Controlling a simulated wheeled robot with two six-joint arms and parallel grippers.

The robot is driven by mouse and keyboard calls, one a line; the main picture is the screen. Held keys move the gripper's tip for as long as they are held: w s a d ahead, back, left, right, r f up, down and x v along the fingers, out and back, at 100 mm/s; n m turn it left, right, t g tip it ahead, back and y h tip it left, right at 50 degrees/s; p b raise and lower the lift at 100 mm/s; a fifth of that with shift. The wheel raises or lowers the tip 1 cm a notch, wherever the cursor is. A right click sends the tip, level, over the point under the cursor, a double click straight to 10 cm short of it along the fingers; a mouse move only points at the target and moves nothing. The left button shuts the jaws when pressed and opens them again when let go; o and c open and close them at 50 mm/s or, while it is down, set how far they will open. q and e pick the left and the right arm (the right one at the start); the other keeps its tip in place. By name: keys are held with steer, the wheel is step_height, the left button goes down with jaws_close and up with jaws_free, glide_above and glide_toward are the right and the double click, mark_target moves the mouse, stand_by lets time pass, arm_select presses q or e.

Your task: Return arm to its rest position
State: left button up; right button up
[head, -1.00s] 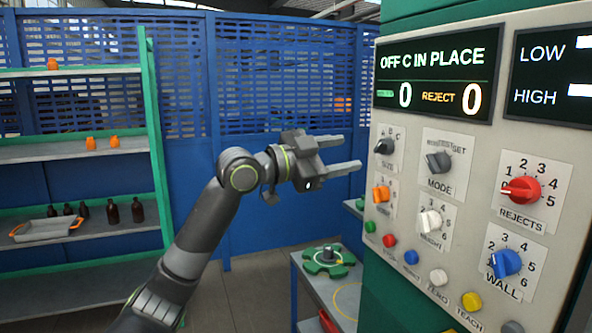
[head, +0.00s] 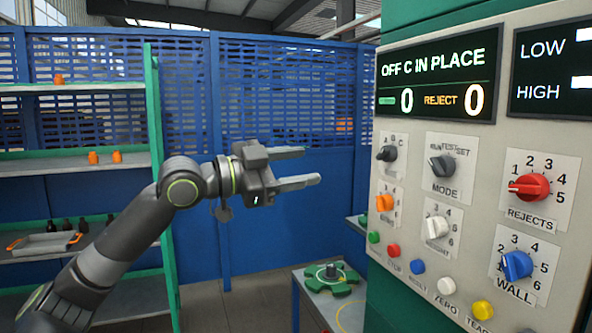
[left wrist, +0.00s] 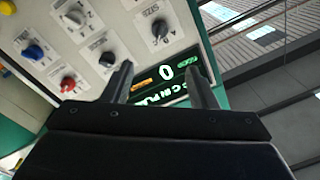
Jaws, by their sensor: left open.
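My left gripper (head: 304,167) is open and empty in the head view. It is raised in front of the blue mesh wall, to the left of the control panel (head: 470,165) and apart from it. In the left wrist view its two fingers (left wrist: 160,82) stand apart with nothing between them, and the panel's display (left wrist: 165,82) shows beyond them. The display (head: 437,75) in the head view reads "OFF C IN PLACE". My right gripper is not in view.
A shelf rack (head: 156,150) with orange and dark bottles and a grey tray (head: 45,245) stands at the left. A low table (head: 350,312) with a green star-shaped part (head: 333,278) is below. The panel has several knobs, such as the red one (head: 528,187).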

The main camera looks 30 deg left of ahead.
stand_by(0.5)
